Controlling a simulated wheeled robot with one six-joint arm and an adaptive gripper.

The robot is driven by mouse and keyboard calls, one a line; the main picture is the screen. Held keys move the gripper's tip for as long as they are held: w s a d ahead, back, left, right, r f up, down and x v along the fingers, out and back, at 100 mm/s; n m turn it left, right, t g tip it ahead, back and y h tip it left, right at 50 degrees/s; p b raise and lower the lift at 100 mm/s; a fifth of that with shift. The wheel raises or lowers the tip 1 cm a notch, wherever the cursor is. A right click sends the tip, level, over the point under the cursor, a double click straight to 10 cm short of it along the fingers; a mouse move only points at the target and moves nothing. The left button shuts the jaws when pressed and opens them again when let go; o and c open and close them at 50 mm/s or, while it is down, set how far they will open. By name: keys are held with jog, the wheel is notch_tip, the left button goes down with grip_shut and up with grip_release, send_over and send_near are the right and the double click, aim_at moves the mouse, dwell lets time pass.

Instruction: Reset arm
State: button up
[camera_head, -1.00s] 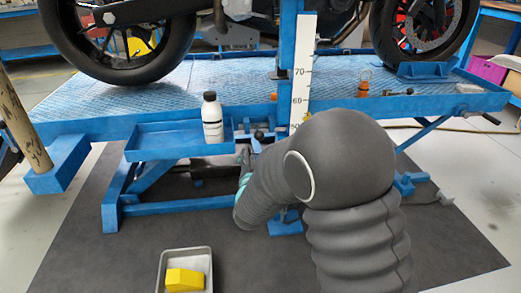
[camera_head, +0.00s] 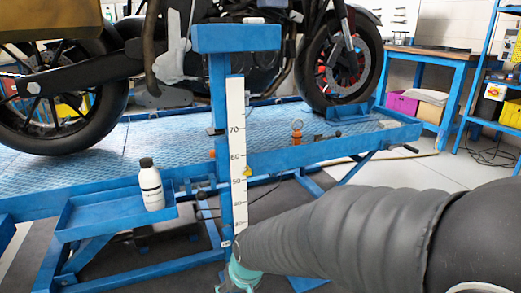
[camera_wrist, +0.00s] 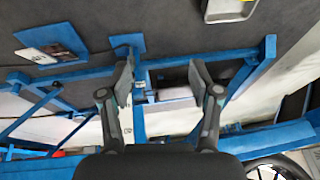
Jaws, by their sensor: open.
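My gripper (camera_wrist: 160,88) is open and empty in the wrist view, its two dark fingers spread apart. Between and beyond them are blue lift beams and the dark floor mat. In the head view my dark sleeved arm reaches in from the lower right. Its teal-marked end (camera_head: 241,276) is low in front of the blue post with the white scale (camera_head: 237,140). The fingertips are not clear there.
A motorcycle (camera_head: 290,45) stands on the blue lift platform (camera_head: 150,135). A white bottle (camera_head: 151,186) stands in a blue side tray (camera_head: 95,215). An orange-topped item (camera_head: 297,130) is on the platform. A workbench (camera_head: 430,60) is at the back right.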

jog(key=s+d+r+m+h+p, duration=0.1)
jog(key=s+d+r, duration=0.3)
jog(key=d+r, duration=0.2)
jog(key=s+d+r+m+t+h+p, duration=0.1)
jog(key=s+d+r+p, duration=0.1)
jog(key=s+d+r, duration=0.2)
jog(key=s+d+r+m+t+p, duration=0.1)
jog(key=s+d+r, duration=0.3)
jog(key=d+r, duration=0.6)
jog(key=shift+s+d+m+h+p, duration=0.4)
jog(key=shift+d+m+p, duration=0.25)
jog(key=shift+d, duration=0.2)
